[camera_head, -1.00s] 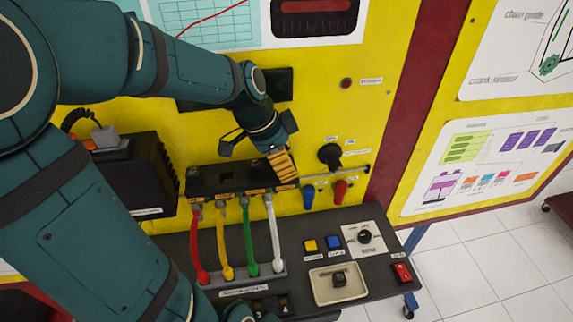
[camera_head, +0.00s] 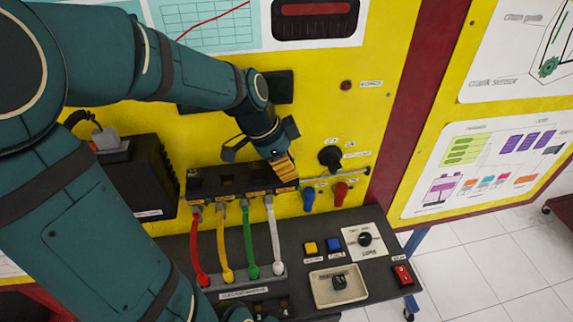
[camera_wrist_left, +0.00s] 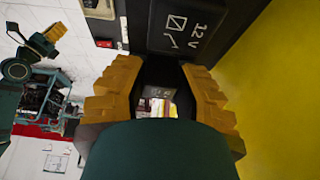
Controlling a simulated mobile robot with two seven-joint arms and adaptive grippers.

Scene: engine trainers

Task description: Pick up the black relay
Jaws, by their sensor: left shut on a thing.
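My left gripper (camera_head: 284,168) is at the right end of a dark socket box on the yellow panel. In the left wrist view its yellow ribbed fingers (camera_wrist_left: 163,90) are closed on a black block. I take this block for the black relay (camera_wrist_left: 184,32), its dark face marked "12 V" with a white symbol. The fingers cover part of it, and I cannot tell whether it still sits in the box. A similar small black block (camera_head: 339,281) lies in the cream tray (camera_head: 320,296).
The socket box (camera_head: 228,182) has red, yellow, green and white cables (camera_head: 271,235) running down to the dark shelf. Blue and red plugs (camera_head: 341,193) and a black knob (camera_head: 329,157) are close right of the gripper. A black case (camera_head: 135,180) stands left.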

